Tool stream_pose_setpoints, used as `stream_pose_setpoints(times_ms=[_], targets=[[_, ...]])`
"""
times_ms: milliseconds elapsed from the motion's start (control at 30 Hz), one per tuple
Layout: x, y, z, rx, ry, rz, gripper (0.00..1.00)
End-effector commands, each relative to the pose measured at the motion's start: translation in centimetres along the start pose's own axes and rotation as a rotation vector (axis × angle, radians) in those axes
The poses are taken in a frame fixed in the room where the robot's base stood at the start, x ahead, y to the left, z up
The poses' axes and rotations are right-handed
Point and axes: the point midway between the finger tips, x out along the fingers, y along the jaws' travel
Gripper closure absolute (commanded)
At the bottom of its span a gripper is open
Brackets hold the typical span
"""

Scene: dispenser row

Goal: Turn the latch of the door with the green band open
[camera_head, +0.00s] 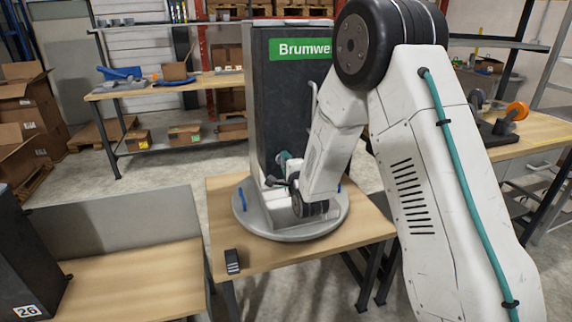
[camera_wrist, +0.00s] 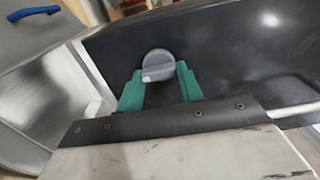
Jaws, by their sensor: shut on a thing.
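A tall dark cabinet (camera_head: 285,100) with a green band (camera_head: 298,49) reading "Brumwe…" stands on a round grey base; my arm hides its right side. In the wrist view a round grey latch knob (camera_wrist: 157,64) sits on the dark door face (camera_wrist: 225,45). A lighter mark shows on the knob's lower left. My gripper (camera_wrist: 160,70) has green fingers on both sides of the knob and is shut on it. In the head view my gripper (camera_head: 284,160) is low at the cabinet front, and the knob cannot be made out there.
The round grey base (camera_head: 275,227) carries blue strips and rests on a wooden table (camera_head: 300,256). A small black block (camera_head: 232,261) lies near its front left. A dark box marked 26 (camera_head: 25,265) stands at far left.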

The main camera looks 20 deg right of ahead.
Motion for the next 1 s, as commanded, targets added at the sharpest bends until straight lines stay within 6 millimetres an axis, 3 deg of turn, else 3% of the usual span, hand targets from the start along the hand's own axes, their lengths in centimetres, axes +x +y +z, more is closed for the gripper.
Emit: stream_pose_setpoints(times_ms=[267, 300, 367, 400, 733, 1000], targets=[[0.0, -0.1, 0.0, 0.002, 0.001, -0.002, 0.87], [0.0, -0.1, 0.0, 0.002, 0.001, -0.002, 0.61], [0.0, -0.1, 0.0, 0.001, 0.001, -0.002, 0.44], [0.0, -0.1, 0.0, 0.001, 0.001, -0.002, 0.42], [-0.5, 0.0, 0.0, 0.000, 0.000, 0.001, 0.42], [-4.9, 0.0, 0.0, 0.001, 0.000, 0.001, 0.42]])
